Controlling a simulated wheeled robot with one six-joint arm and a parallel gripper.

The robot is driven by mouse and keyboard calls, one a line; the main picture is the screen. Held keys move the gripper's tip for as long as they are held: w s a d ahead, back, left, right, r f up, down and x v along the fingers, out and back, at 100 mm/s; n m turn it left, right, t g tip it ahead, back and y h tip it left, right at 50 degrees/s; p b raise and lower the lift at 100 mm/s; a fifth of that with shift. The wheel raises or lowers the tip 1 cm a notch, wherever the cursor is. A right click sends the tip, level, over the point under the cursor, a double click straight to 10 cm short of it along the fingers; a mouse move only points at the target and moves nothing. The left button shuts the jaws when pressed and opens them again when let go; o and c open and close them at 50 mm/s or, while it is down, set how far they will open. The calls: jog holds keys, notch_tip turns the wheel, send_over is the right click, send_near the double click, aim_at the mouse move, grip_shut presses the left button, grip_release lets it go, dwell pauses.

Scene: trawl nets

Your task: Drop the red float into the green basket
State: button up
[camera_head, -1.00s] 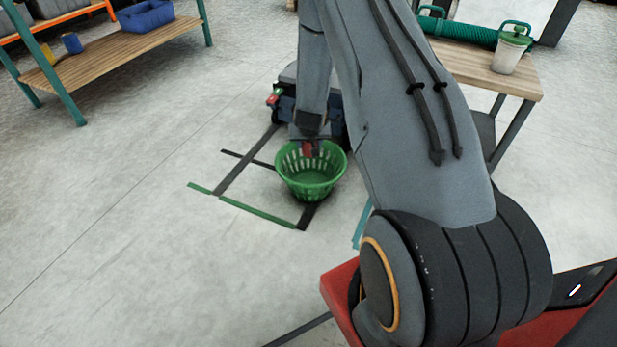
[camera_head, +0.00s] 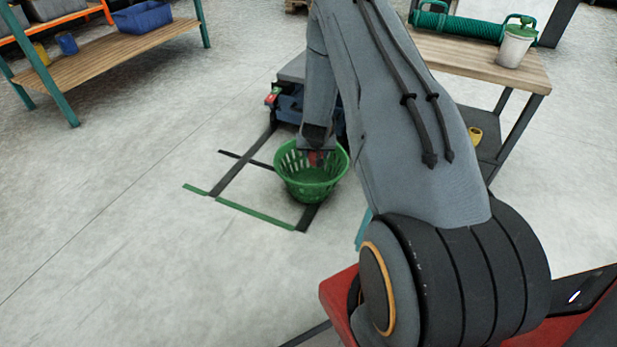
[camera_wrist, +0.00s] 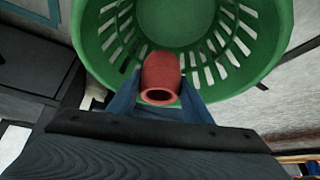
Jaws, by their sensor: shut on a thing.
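The green basket (camera_head: 312,192) stands on the floor, upright, in the head view. In the wrist view the basket (camera_wrist: 104,45) fills the upper part, with its slotted wall and floor showing. My gripper (camera_wrist: 160,92) is shut on the red float (camera_wrist: 161,74), a red cylinder with a dark hole in its near end. The float is in front of the basket's opening in the wrist view. In the head view my gripper (camera_head: 316,157) is at the basket's far rim, and the float shows only as a small red patch there.
Black and green tape lines (camera_head: 240,212) mark the floor left of the basket. A dark blue wheeled unit (camera_head: 288,103) stands behind it. A shelf (camera_head: 110,60) with bins is at upper left.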

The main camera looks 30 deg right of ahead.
jog(key=o, duration=1.1)
jog(key=shift+o, duration=0.2)
jog(key=p+v, duration=0.3)
jog(key=v, duration=0.4)
jog(key=shift+s+r, duration=0.2)
jog(key=shift+r, duration=0.05)
jog(key=shift+a, duration=0.2)
